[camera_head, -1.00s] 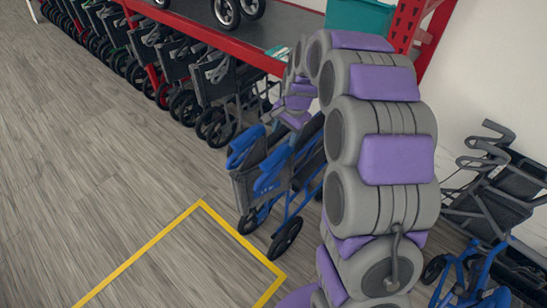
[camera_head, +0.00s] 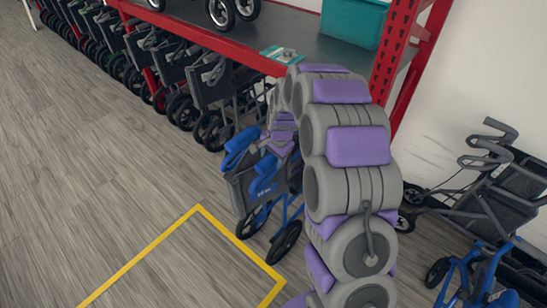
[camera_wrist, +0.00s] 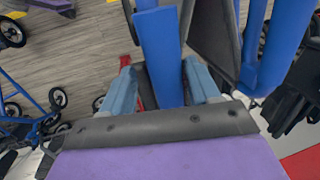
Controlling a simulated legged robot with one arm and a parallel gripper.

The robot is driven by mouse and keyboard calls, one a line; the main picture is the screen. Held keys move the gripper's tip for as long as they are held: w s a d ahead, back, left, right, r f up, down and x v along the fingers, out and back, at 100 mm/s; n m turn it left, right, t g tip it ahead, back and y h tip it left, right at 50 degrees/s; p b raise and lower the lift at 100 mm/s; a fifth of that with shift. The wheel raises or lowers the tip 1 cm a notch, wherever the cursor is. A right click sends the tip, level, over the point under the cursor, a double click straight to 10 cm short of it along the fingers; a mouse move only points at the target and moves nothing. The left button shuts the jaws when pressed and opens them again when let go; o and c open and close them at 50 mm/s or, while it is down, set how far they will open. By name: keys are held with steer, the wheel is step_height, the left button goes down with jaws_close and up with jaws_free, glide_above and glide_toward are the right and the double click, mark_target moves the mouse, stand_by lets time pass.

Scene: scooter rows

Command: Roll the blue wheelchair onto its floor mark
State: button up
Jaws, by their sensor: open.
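The blue wheelchair (camera_head: 241,190) stands folded on the floor in the middle of the head view, partly hidden by my arm. Its blue frame (camera_wrist: 160,50) fills the top centre of the wrist view. My gripper (camera_wrist: 162,80) is open, with one light blue finger on each side of a blue frame bar. I cannot tell whether the fingers touch it. The head view hides the gripper behind the arm. The floor mark, a yellow outline (camera_head: 236,244), lies in front of the wheelchair at its lower left. The wheelchair stands beside its edge.
A red-framed shelf (camera_head: 290,22) with a teal box (camera_head: 354,22) stands behind. Several folded wheelchairs (camera_head: 212,85) line up beneath it. A dark rollator (camera_head: 500,180) and another blue-framed walker (camera_head: 470,275) stand at the right. The floor at the left is clear.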

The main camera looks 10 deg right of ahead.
steer(key=shift+a, duration=0.95)
steer(key=shift+c, duration=0.2)
steer(key=shift+a, duration=0.25)
steer(key=shift+c, duration=1.6)
steer(key=shift+d+r, duration=0.1)
steer(key=shift+d, duration=0.55)
steer(key=c, duration=0.3)
steer(key=shift+w+d, duration=0.1)
steer(key=shift+d, duration=0.2)
steer(key=c, duration=0.3)
steer(key=shift+c, duration=0.7)
steer(key=shift+s+a, duration=0.2)
steer(key=shift+a, duration=0.35)
jaws_close()
steer(key=shift+a, duration=0.1)
